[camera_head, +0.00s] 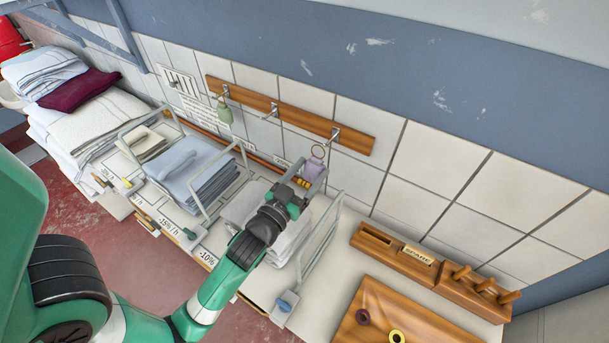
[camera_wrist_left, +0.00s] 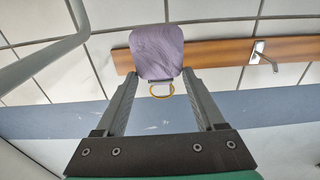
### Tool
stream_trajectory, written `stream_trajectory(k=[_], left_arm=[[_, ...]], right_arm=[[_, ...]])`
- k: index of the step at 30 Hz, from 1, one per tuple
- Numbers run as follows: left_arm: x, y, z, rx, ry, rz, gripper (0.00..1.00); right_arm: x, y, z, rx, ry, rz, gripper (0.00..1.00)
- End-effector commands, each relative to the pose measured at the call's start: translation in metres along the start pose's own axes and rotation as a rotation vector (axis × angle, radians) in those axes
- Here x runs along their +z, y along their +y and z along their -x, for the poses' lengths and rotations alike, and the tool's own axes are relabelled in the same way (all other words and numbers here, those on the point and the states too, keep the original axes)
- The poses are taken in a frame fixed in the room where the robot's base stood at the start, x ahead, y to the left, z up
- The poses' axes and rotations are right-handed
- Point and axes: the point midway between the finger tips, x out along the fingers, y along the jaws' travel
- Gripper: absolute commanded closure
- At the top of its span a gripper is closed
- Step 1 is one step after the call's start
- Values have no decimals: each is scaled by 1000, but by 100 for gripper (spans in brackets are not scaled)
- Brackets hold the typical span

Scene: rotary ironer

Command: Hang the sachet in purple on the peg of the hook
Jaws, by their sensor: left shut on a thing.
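The purple sachet (camera_head: 313,169) is held at my left gripper (camera_head: 303,183), with its ring upright above it in the head view. In the left wrist view the purple sachet (camera_wrist_left: 157,52) sits between the fingertips of my left gripper (camera_wrist_left: 161,76), and a yellow ring (camera_wrist_left: 161,91) shows between the fingers. The wooden rail (camera_head: 300,118) on the wall carries three metal hooks. The right-hand hook (camera_head: 335,135) is just above and right of the sachet's ring; they look apart. That hook (camera_wrist_left: 262,52) is right of the sachet in the wrist view. My right gripper is out of view.
A green sachet (camera_head: 224,110) hangs on the left-hand hook; the middle hook (camera_head: 272,111) is bare. Folded linen (camera_head: 205,170) stands between wire dividers (camera_head: 320,240) on the shelf below. A wooden peg block (camera_head: 478,287) and tray (camera_head: 400,325) lie to the right.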

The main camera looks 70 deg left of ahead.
Motion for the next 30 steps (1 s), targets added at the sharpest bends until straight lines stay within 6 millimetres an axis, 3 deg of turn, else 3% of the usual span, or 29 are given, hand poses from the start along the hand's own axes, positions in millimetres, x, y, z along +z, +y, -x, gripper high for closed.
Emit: stream_trajectory(k=[19,30], left_arm=[[7,0,-45,0,1,0,90],[21,0,-56,-1,1,-1,90]], right_arm=[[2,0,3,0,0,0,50],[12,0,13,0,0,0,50]])
